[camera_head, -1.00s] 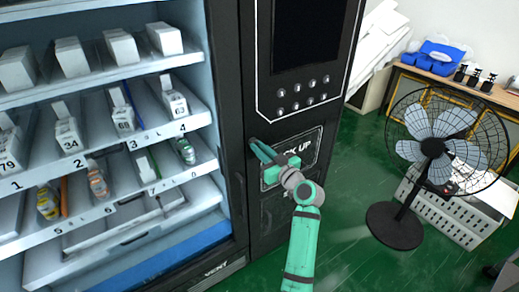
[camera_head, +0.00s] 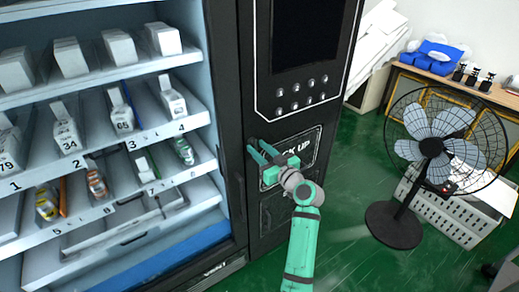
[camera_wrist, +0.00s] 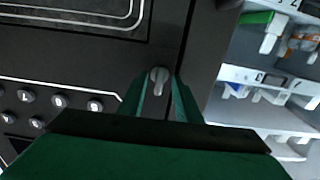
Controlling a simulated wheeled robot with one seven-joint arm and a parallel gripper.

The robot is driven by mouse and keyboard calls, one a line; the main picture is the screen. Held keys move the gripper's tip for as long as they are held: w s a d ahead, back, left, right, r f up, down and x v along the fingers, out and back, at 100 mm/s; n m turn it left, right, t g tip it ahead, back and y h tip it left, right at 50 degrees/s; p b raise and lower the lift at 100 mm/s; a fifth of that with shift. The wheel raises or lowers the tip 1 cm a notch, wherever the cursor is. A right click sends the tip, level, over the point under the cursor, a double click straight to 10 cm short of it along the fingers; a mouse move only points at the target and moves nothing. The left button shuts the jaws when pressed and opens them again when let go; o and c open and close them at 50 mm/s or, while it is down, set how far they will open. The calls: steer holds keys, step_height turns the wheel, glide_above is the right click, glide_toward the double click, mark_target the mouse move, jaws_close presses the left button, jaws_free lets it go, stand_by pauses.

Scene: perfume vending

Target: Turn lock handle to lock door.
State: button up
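The lock handle (camera_wrist: 158,80) is a small grey knob with a short lever on the black front of the vending machine, seen in the wrist view. The lever points down in that picture. My gripper (camera_head: 257,148) is at the machine's front, left of the PICK UP panel. In the wrist view its two green fingers stand apart, one on each side of the handle, with gaps between; contact cannot be made out. In the head view my fingers hide the handle. The glass-fronted door (camera_head: 226,110) of the machine stands left of my gripper and looks closed.
Shelves of boxed goods (camera_head: 120,115) show left of the door frame. Round buttons (camera_head: 303,93) and a dark screen (camera_head: 307,35) are above my gripper. A standing fan (camera_head: 434,147) and a table (camera_head: 455,82) are at the right.

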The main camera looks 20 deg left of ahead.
steer(key=v, duration=1)
steer(key=shift+d, duration=0.25)
steer(key=shift+s, duration=0.2)
